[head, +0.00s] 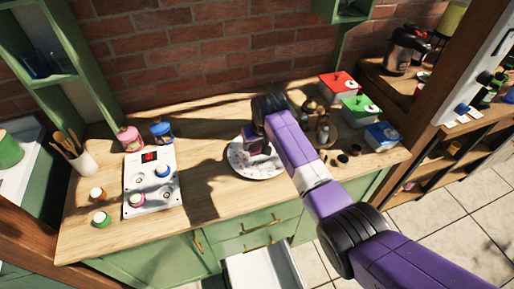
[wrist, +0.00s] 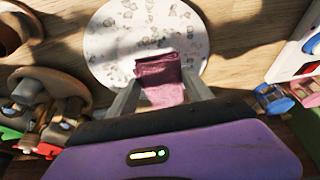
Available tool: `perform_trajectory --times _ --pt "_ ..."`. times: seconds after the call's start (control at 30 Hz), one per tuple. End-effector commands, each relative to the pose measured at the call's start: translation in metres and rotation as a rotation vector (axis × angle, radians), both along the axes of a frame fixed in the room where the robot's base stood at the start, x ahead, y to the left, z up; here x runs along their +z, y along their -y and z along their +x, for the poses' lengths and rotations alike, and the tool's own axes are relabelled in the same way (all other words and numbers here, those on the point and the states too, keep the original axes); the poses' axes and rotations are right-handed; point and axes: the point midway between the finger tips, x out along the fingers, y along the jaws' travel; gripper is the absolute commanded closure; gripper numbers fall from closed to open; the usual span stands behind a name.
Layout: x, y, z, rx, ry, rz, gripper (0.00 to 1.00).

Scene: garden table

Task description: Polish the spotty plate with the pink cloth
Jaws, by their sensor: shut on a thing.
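The spotty plate (head: 243,170) is white with grey marks and lies on the wooden counter near its middle. In the wrist view the plate (wrist: 115,38) fills the upper middle, with its marks spread over the surface. The pink cloth (wrist: 160,80) is folded and held between the two fingers of my gripper (wrist: 160,95). The cloth is over the near part of the plate; I cannot tell whether it touches it. In the head view my gripper (head: 256,146) is above the plate and its arm hides part of the plate's right side.
A white panel (head: 152,185) with jars stands to the left on the wooden counter (head: 215,195). A round wooden tray (head: 331,138) with small jars is right of the plate. Red (head: 339,86), green (head: 361,109) and blue (head: 382,136) boxes stand farther right. Bare counter lies left of the plate.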

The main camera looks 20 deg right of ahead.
Motion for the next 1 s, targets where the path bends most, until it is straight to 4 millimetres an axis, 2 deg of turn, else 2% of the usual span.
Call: perform_trajectory --times 0.4,1.0 --pt "0.024 0.001 0.009 -0.001 0.002 0.0 0.67" --pt "0.025 0.001 0.009 -0.001 0.001 0.0 0.67"
